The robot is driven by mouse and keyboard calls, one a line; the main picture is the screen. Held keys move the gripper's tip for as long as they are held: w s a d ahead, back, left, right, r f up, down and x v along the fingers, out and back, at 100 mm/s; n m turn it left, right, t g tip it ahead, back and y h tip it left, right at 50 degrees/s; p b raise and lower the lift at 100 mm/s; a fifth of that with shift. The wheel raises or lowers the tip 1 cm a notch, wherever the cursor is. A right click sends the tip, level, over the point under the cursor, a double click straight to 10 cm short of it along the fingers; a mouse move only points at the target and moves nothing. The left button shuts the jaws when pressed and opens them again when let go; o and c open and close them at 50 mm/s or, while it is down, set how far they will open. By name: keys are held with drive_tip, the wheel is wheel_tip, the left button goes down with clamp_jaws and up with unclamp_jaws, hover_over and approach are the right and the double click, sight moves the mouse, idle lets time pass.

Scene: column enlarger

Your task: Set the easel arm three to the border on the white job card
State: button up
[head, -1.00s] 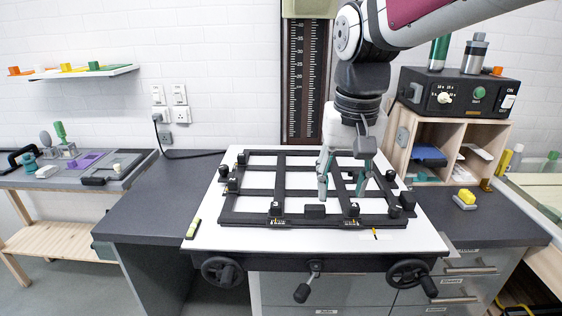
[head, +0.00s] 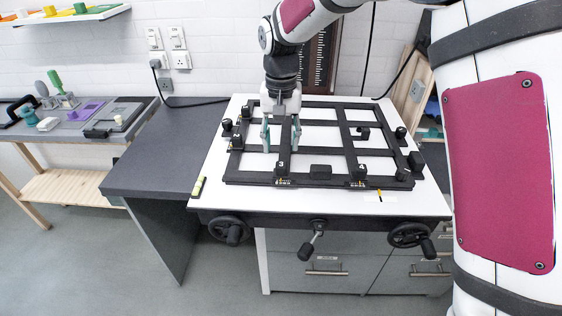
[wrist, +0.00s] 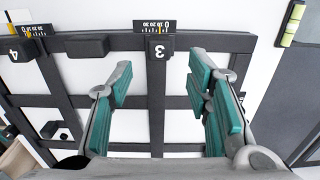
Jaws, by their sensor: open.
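The black easel frame (head: 241,178) lies on the white baseboard (head: 215,192). Easel arm three (head: 285,135) is a black bar running front to back, with a knob marked 3 (head: 281,168) at its front end beside a small scale. In the wrist view the 3 knob (wrist: 159,48) sits by a scale (wrist: 154,27) marked 0 to 30. My gripper (head: 281,150) is open above the frame; its teal fingers stand on either side of arm three, apart from it, in the wrist view (wrist: 160,80). A small white card (head: 380,196) with a yellow and black mark lies at the front right; its writing is too small to read.
Arm four's knob (head: 359,173) stands to the right of arm three. A black block (head: 320,171) sits on the front bar between them. Handwheels (head: 229,230) project below the front edge. A yellow-green level (head: 198,187) lies at the left edge.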

sight(281, 164)
wheel_tip(281, 164, down, 8)
drive_tip(key=shift+r+p, duration=0.2)
drive_tip(key=shift+p, duration=0.45)
